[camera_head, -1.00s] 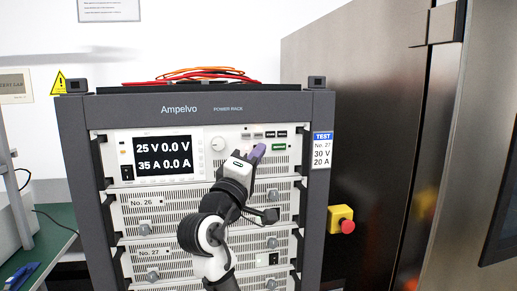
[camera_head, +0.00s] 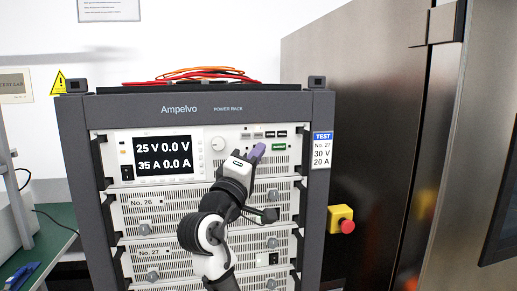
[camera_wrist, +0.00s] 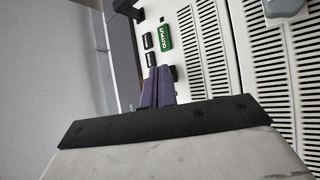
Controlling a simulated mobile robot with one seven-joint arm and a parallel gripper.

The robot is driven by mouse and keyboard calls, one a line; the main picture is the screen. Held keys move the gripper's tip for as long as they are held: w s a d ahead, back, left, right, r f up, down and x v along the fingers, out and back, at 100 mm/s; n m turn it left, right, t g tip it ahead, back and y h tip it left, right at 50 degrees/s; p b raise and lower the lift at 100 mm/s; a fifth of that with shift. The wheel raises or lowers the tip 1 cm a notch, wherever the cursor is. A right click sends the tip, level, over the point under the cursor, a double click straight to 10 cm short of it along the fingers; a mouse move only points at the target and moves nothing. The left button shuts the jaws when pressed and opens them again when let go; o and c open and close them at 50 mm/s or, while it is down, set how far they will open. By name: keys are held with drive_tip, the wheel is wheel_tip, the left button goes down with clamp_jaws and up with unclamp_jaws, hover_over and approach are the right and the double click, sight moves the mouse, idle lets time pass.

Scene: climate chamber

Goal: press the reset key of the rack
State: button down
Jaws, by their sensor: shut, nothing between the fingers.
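The Ampelvo power rack (camera_head: 205,105) stands upright in the head view. Its top unit has a display (camera_head: 163,154) reading 25 V 0.0 V and 35 A 0.0 A. Right of the round knob is a row of small keys (camera_head: 270,134) above a green key (camera_head: 279,147). The key labels are too small to read there, so I cannot tell which is reset. My gripper (camera_head: 257,151) is shut and empty, its purple fingers just below the row, left of the green key. In the wrist view, the shut fingers (camera_wrist: 158,85) are close to the panel, beside the green OUTPUT key (camera_wrist: 163,42) and dark keys (camera_wrist: 148,41); contact is unclear.
A yellow box with a red emergency button (camera_head: 347,226) is right of the rack. A large steel chamber (camera_head: 370,120) stands at the right.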

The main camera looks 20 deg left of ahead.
drive_tip(key=shift+s+d, duration=0.3)
drive_tip(key=shift+s, duration=0.2)
drive_tip(key=shift+s+d, duration=0.7)
drive_tip(key=shift+s, duration=0.35)
drive_tip(key=shift+s+d, duration=0.7)
drive_tip(key=shift+s, duration=0.3)
